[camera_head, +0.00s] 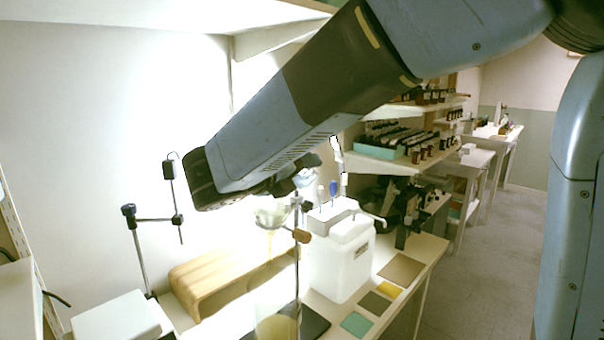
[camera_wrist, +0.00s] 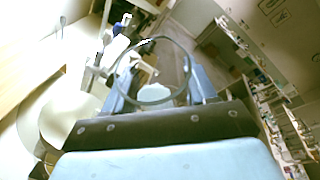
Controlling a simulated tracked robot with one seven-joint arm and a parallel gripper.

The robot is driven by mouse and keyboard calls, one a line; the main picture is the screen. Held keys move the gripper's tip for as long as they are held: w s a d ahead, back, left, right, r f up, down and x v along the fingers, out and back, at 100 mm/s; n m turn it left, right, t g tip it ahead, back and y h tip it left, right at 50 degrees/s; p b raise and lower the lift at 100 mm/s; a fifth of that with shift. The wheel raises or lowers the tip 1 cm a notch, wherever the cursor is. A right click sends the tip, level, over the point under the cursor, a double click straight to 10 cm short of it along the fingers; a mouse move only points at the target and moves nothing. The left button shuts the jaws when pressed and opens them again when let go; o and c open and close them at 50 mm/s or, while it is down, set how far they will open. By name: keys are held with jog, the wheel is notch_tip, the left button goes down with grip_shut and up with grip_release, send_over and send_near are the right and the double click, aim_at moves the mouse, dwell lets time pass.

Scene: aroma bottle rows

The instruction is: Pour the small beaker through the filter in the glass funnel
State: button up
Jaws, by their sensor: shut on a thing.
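My gripper (camera_head: 292,181) is shut on the small beaker (camera_head: 306,178), a clear glass that looks tilted above the funnel. In the wrist view, the beaker's round rim (camera_wrist: 160,40) shows between my two fingers, with a pale patch inside; how much liquid it holds I cannot tell. The glass funnel (camera_head: 270,216) sits just below and left of the beaker, beside a stand rod (camera_head: 296,270). The filter inside it is not clear to see. A yellowish streak shows under the funnel. A larger glass vessel (camera_head: 277,326) below holds yellowish liquid.
A white jug-like container (camera_head: 340,262) stands close right of the stand. A wooden rack (camera_head: 215,275) lies behind at left. Another stand with a clamp (camera_head: 138,245) is farther left. Coloured squares (camera_head: 357,324) lie on the bench at right. Shelves of bottles (camera_head: 415,150) are behind.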

jog(key=shift+a+r, duration=0.1)
jog(key=shift+f+n+h, duration=0.4)
jog(key=shift+n+h, duration=0.1)
jog(key=shift+n, duration=0.4)
jog(key=shift+r+n+t+h, duration=0.3)
jog(key=shift+r+n+t, duration=0.1)
jog(key=shift+n, duration=0.2)
jog(key=shift+f+n, duration=0.45)
jog(key=shift+n, duration=0.35)
jog(key=shift+w+a+r+n+t+h, duration=0.2)
jog(key=shift+a+n+t+h, duration=0.1)
jog(key=shift+a+t, duration=0.1)
jog(key=shift+a+r+n, duration=0.2)
jog(key=shift+a+n, duration=0.2)
jog(key=shift+n, duration=0.1)
dwell(0.5)
jog(key=shift+w+a+r+n+t, duration=0.1)
jog(key=shift+r+n+t, duration=0.15)
jog(key=shift+n, duration=0.3)
jog(key=shift+a+r+n+t, duration=0.1)
jog(key=shift+n+t, duration=0.15)
jog(key=shift+n, duration=0.3)
dwell(3.1)
